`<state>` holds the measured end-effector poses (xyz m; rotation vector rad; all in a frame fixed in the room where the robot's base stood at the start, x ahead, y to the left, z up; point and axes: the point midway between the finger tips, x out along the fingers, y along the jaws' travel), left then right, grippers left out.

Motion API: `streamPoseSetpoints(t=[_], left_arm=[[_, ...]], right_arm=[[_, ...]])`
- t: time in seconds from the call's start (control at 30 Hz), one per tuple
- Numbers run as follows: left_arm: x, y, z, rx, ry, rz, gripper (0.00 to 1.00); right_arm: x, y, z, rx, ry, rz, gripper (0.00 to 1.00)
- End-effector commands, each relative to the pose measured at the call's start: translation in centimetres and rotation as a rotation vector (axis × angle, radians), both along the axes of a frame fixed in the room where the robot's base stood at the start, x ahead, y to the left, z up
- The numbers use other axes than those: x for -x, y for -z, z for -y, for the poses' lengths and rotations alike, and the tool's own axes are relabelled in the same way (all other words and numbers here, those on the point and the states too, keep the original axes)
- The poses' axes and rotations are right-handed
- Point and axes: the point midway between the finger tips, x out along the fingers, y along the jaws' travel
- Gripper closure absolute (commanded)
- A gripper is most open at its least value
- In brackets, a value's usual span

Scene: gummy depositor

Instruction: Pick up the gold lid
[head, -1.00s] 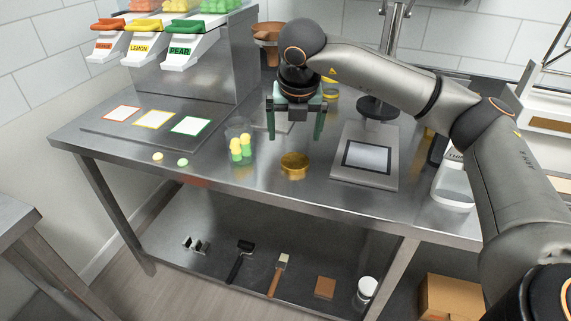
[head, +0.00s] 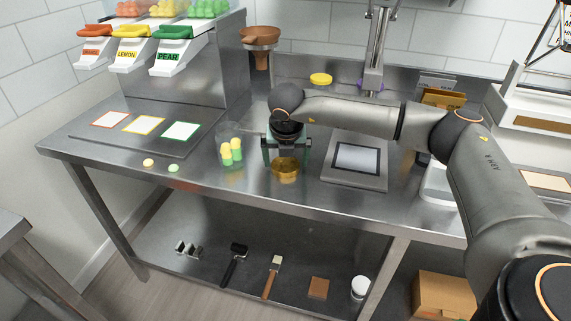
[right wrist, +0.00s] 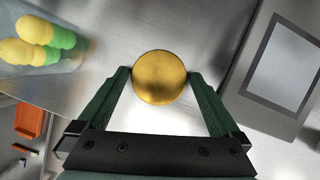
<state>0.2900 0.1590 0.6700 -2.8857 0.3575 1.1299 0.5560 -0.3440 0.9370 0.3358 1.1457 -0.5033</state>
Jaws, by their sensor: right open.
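The gold lid (head: 285,168) is a round, shallow disc on the steel table, near its front edge. My right gripper (head: 286,160) is low over the table at the lid, coming from behind it. In the right wrist view the gold lid (right wrist: 160,77) lies between the tips of my open right gripper (right wrist: 161,75), one green finger on each side. A narrow gap seems to show at each side, but whether a finger touches the lid I cannot tell. My left gripper is not in view.
A clear jar with yellow and green gummies (head: 231,150) stands just left of the lid. A scale (head: 355,181) lies close on the right. Two loose gummies (head: 173,168) lie near the front edge. Dispensers (head: 168,58) stand at the back left.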

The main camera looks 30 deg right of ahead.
Motion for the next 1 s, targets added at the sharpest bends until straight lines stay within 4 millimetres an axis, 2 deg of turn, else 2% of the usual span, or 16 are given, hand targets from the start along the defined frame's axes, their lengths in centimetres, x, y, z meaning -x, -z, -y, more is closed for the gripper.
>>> streamPoseSetpoints(t=[0.27, 0.8, 1.0], left_arm=[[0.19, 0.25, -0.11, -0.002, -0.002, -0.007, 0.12], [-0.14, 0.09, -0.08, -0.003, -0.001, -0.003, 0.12], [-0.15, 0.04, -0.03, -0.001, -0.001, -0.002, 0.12]], right_arm=[[-0.13, 0.32, 0.02, 0.000, -0.001, 0.001, 0.01], [-0.12, 0.26, 0.03, 0.000, -0.001, 0.001, 0.62], [-0.13, 0.25, 0.03, 0.000, -0.001, 0.001, 0.63]])
